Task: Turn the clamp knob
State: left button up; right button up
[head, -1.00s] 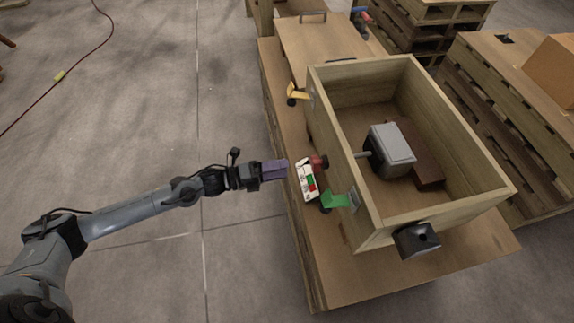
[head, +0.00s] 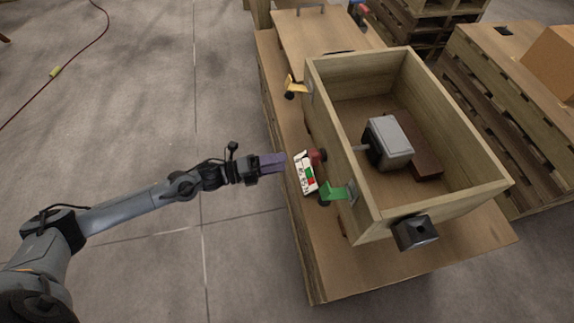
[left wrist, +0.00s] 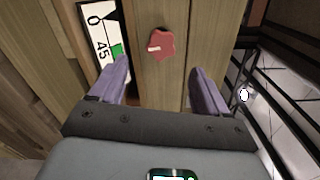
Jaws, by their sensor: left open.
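The red clamp knob (head: 319,156) sits on the near side wall of the wooden crate, beside a white angle scale (head: 305,172) with green and red marks. In the left wrist view the red knob (left wrist: 162,44) has a white pointer mark on its left side, and the scale (left wrist: 101,35) reads 0 and 45. My left gripper (head: 272,163) has purple fingers and is left of the knob, apart from it. In the left wrist view its fingers (left wrist: 162,88) are spread and empty, with the knob ahead between their lines. My right gripper is not in view.
The open wooden crate (head: 372,205) stands on a wooden platform (head: 325,285) and holds a grey-topped device (head: 390,137). A green bracket (head: 334,193) and a yellow bracket (head: 294,86) stick out from its near wall. Open floor lies to the left.

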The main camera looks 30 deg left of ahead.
aim_at(310, 157)
pick_arm(q)
jog(key=w+d+n+p, duration=0.1)
jog(key=w+d+n, duration=0.1)
jog(key=n, duration=0.5)
jog(key=w+d+n+p, duration=0.1)
jog(key=w+d+n, duration=0.1)
jog(key=n, duration=0.5)
jog(key=w+d+n+p, duration=0.1)
jog(key=w+d+n, duration=0.1)
jog(key=n, duration=0.6)
jog(key=shift+d+r, duration=0.2)
jog(key=shift+d, duration=0.45)
jog(key=shift+x, duration=0.8)
